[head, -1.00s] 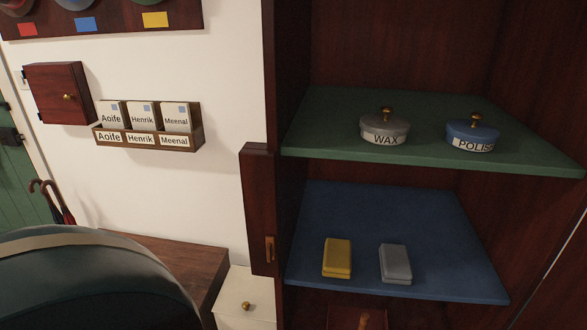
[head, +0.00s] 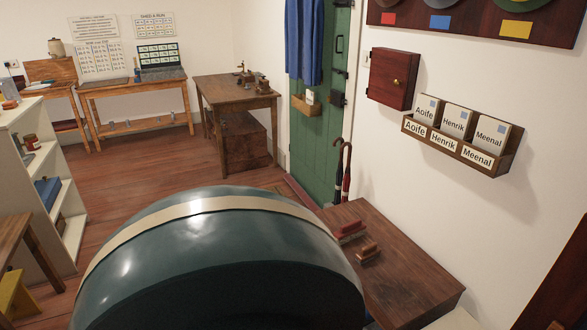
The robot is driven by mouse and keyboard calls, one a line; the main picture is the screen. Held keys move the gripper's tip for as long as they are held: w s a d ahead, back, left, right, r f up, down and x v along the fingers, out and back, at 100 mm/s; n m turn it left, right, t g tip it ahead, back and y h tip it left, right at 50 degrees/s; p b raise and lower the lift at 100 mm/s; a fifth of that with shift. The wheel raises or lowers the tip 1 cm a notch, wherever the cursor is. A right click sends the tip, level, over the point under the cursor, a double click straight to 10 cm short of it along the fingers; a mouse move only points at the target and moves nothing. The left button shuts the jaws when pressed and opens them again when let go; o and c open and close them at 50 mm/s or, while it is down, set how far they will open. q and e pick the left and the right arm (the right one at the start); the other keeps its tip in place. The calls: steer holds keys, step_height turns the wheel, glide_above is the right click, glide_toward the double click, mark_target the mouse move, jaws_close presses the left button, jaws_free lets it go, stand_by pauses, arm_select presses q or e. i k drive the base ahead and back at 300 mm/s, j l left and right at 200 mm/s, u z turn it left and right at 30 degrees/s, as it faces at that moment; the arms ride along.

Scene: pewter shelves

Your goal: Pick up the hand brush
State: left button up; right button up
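Two small brush-like items lie on the dark wooden chest top (head: 402,284) in the lower right of the head view. One is a reddish block (head: 350,231) near the chest's far edge. The other is a brown block (head: 369,252) with a raised part on top, a little nearer and to the right. They are small here, and I cannot tell for certain which is the hand brush. Neither of my grippers is in view.
Above the chest, a wall rack (head: 459,149) holds name cards beside a small red-brown cabinet (head: 393,78). Umbrellas (head: 343,178) stand by the green door (head: 324,150). A wooden table (head: 236,88) and white shelves (head: 66,205) stand farther left, with open floor (head: 140,165) between.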

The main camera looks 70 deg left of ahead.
mark_target(347, 232)
steer(key=u, duration=2.85)
steer(key=i+u, duration=0.3)
steer(key=i, duration=2.55)
steer(key=i+z, duration=0.2)
steer(key=i, duration=0.5)
steer(key=i+j+z, duration=0.2)
steer(key=i, duration=0.5)
steer(key=z, duration=1.7)
steer(key=l+z, duration=0.15)
steer(key=z, duration=1.65)
steer(key=i+j, duration=0.05)
